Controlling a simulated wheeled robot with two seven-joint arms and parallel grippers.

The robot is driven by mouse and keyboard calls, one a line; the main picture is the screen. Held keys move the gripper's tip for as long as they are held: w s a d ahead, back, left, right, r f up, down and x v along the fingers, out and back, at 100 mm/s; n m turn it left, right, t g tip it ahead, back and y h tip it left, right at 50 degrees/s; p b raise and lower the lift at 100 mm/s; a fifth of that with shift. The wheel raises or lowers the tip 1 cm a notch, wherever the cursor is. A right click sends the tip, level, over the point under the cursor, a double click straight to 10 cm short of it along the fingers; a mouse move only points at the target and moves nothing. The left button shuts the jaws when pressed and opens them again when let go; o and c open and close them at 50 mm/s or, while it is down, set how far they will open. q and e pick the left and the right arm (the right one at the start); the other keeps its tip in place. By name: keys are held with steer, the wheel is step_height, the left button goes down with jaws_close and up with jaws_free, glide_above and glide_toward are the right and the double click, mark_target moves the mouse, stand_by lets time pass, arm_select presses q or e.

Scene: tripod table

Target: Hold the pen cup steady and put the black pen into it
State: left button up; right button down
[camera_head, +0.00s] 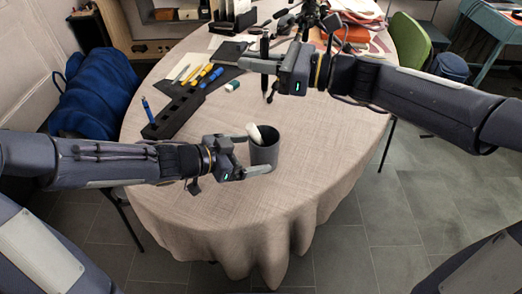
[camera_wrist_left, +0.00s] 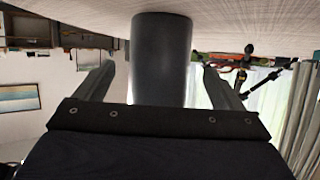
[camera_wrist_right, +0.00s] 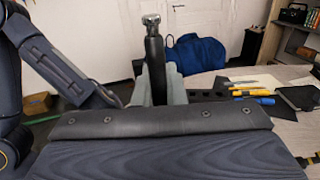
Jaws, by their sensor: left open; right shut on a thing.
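The dark grey pen cup (camera_head: 265,152) stands upright near the middle of the table, with a white rounded item (camera_head: 254,133) showing at its rim. My left gripper (camera_head: 256,158) is open, its fingers on either side of the cup. In the left wrist view the cup (camera_wrist_left: 161,60) rises between the spread fingers (camera_wrist_left: 158,85), with gaps beside it. My right gripper (camera_head: 266,63) is shut on the black pen (camera_head: 264,82), held roughly upright above the table, behind the cup. In the right wrist view the pen (camera_wrist_right: 154,62) shows a silver end on top.
A black slotted holder (camera_head: 178,112) with an upright blue pen (camera_head: 148,110) lies at left. Yellow markers (camera_head: 211,76) and a green-and-white eraser (camera_head: 232,86) lie behind. A tripod (camera_head: 310,15) stands at the back. The cloth right of the cup (camera_head: 325,140) is clear.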

mark_target(271, 136)
arm_select(q)
steer(key=shift+x, duration=2.25)
